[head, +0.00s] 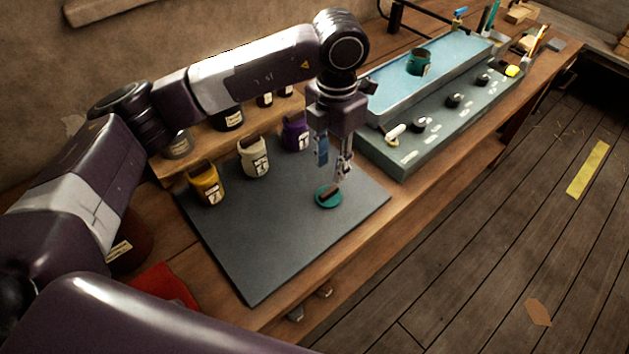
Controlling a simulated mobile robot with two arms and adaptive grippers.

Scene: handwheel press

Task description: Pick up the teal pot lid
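The teal pot lid (324,203) lies flat on the dark grey mat (262,245), near the mat's right side. A brown piece on its top looks like its handle. My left gripper (333,172) points down just above the lid. Its two fingers are apart, with a gap between them, and it appears empty. The right fingertip is close to the handle; I cannot tell whether they touch. My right gripper is not in view.
Yellow (207,187), cream (254,158) and purple (295,134) containers stand along the mat's back edge. A grey unit with knobs (395,157) and a blue top holding a teal pot (419,65) is at right. The mat's front is clear.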

